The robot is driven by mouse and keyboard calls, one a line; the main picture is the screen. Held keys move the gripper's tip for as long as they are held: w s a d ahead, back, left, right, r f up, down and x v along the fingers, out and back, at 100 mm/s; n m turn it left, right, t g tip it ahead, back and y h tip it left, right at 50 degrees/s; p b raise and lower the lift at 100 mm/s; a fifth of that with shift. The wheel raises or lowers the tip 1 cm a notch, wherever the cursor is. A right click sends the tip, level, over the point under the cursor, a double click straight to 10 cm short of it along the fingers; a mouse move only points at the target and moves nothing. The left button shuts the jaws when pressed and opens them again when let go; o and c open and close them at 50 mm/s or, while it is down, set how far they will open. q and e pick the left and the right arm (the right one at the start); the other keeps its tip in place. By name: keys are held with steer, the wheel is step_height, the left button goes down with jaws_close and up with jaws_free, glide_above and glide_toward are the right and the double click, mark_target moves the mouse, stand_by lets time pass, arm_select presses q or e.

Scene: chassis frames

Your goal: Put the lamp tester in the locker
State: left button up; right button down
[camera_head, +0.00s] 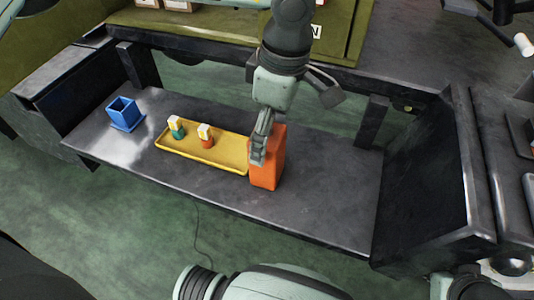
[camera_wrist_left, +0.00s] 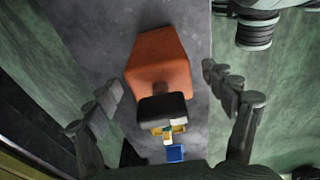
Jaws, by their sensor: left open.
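An orange box-shaped thing (camera_head: 268,162), which may be the lamp tester, stands upright on the dark bench at the right end of a yellow tray. It also shows in the left wrist view (camera_wrist_left: 158,62), with a black block-like part (camera_wrist_left: 163,109) at its near end. My left gripper (camera_head: 258,146) is at the orange thing's left side in the head view. In the left wrist view its fingers (camera_wrist_left: 172,95) are spread wide to either side of it, with gaps between. An olive-green cabinet (camera_head: 225,22) at the back may be the locker; its inside is mostly out of view.
The yellow tray (camera_head: 225,160) holds a teal-based piece (camera_head: 176,128) and an orange-based piece (camera_head: 206,136), both with pale tops. A blue open box (camera_head: 124,113) stands at the left. The dark bench (camera_head: 330,200) is clear at right; raised dark frame walls enclose its ends.

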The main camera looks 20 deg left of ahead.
arm_select(q)
steer(key=shift+a+f, duration=0.2)
steer(key=shift+f, duration=1.15)
steer(key=c, duration=1.6)
steer(key=shift+c, duration=0.2)
steer(key=shift+r, duration=0.1)
